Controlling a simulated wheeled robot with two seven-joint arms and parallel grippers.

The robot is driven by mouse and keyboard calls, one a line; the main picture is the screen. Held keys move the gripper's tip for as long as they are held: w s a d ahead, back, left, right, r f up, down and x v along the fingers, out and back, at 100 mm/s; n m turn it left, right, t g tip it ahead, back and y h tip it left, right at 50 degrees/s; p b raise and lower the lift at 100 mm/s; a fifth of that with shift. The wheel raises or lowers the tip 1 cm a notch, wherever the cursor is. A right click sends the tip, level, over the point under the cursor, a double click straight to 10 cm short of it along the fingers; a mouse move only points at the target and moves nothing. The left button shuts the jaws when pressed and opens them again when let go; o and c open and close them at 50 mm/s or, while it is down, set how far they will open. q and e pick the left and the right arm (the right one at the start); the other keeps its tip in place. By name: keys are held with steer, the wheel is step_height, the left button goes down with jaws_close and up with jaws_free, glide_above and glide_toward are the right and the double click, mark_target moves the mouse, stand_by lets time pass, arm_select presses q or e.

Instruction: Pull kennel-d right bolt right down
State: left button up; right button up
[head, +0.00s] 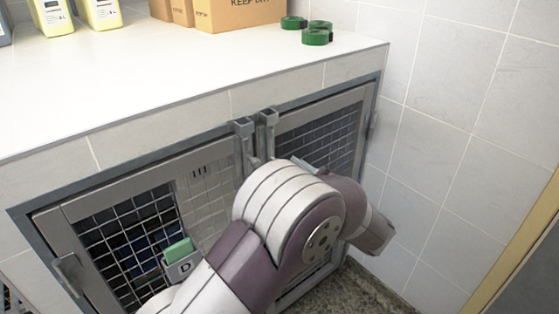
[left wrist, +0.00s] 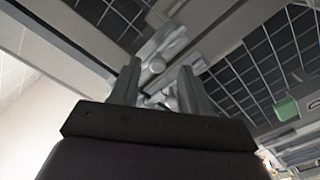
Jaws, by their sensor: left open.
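Kennel-d's mesh door (head: 150,225), with a white "D" tag (head: 183,268) and green card, is shut at the front of the bench. Its right bolt (head: 246,150) is a grey upright fitting at the door's upper right edge; its lower part is hidden by my left arm. In the left wrist view my left gripper (left wrist: 158,82) is open, its two grey fingers pointing at grey bolt hardware (left wrist: 156,64). A rounded knob shows between and just beyond the fingertips; I cannot tell whether they touch it. My left gripper's fingers are hidden in the head view.
A neighbouring door with its own bolt (head: 267,132) stands close on the right. Another latch (head: 69,272) is at kennel-d's left edge. The bench top (head: 150,85) holds boxes (head: 235,14), green rolls (head: 316,37) and bottles (head: 52,17). A tiled wall (head: 450,120) bounds the right.

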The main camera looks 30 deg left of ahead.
arm_select(q)
steer(key=p+v, duration=0.1)
steer(key=v, duration=0.6)
steer(key=shift+w+f, duration=0.1)
